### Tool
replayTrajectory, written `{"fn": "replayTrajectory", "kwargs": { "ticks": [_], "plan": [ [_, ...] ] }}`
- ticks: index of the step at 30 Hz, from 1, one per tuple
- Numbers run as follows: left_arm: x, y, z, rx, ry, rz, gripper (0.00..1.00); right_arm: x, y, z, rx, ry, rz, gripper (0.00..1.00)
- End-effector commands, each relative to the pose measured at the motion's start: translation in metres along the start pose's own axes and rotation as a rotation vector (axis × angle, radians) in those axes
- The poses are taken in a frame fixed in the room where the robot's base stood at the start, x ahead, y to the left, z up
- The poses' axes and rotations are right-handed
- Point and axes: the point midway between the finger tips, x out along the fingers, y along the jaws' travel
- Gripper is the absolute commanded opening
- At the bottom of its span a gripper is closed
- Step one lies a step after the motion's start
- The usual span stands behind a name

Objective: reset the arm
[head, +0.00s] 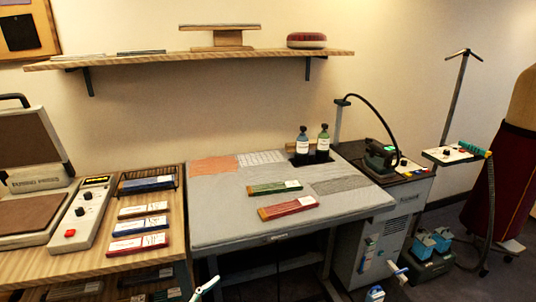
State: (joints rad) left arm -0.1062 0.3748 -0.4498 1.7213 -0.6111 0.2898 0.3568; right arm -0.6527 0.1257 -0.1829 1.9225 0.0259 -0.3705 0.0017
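A small pale and teal tip at the bottom edge of the head view, left of centre, appears to be my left gripper (205,289). Most of it is cut off by the frame, so its opening is unclear. Two pale and blue finger-like parts near the bottom right, in front of the grey cabinet, appear to be my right gripper (386,282). They stand apart, and nothing shows between them. Both grippers are low, below the top of the grey padded table (225,220). Neither touches anything on the table.
A green-labelled bundle (272,188) and a red one (287,208) lie on the table, with two bottles (302,145) (323,143) behind. A heat press (35,180) stands left. A grey cabinet (395,222) stands right. A shelf (200,58) spans the wall.

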Motion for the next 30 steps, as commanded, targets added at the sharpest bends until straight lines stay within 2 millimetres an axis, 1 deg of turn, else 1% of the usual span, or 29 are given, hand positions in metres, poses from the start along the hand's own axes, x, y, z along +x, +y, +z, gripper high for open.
{"fn": "replayTrajectory", "kwargs": {
  "ticks": [1,2,3,5,6,8,9,12,15,18,30],
  "plan": [
    [-0.018,0.006,0.019,-0.051,-0.075,-0.061,0.58,0.000,0.000,0.000,0.000,0.000,0.000,0.00],
    [-0.029,0.007,0.030,-0.074,-0.121,-0.095,0.58,0.000,0.000,0.000,0.000,0.000,0.000,0.00],
    [-0.045,0.011,0.046,-0.106,-0.189,-0.134,0.58,0.000,0.000,0.000,0.000,0.000,0.000,0.00],
    [-0.072,0.020,0.070,-0.153,-0.294,-0.184,0.58,0.000,0.000,0.000,0.000,0.000,0.000,0.00],
    [-0.091,0.027,0.085,-0.184,-0.365,-0.209,0.58,0.000,0.000,0.000,0.000,0.000,0.000,0.00],
    [-0.121,0.040,0.105,-0.226,-0.469,-0.235,0.58,0.000,0.000,0.000,0.000,0.000,0.000,0.00],
    [-0.140,0.049,0.117,-0.252,-0.532,-0.245,0.58,0.000,0.000,0.000,0.000,0.000,0.000,0.00],
    [-0.181,0.070,0.137,-0.305,-0.659,-0.255,0.58,0.000,0.000,0.000,0.000,0.000,0.000,0.00],
    [-0.206,0.085,0.147,-0.338,-0.735,-0.253,0.58,0.000,0.000,0.000,0.000,0.000,0.000,0.00],
    [-0.218,0.092,0.151,-0.352,-0.771,-0.250,0.58,0.000,0.000,0.000,0.000,0.000,0.000,0.00],
    [-0.218,0.092,0.152,-0.353,-0.772,-0.249,0.58,0.000,0.000,0.000,0.000,0.000,0.000,0.00]
  ]
}}
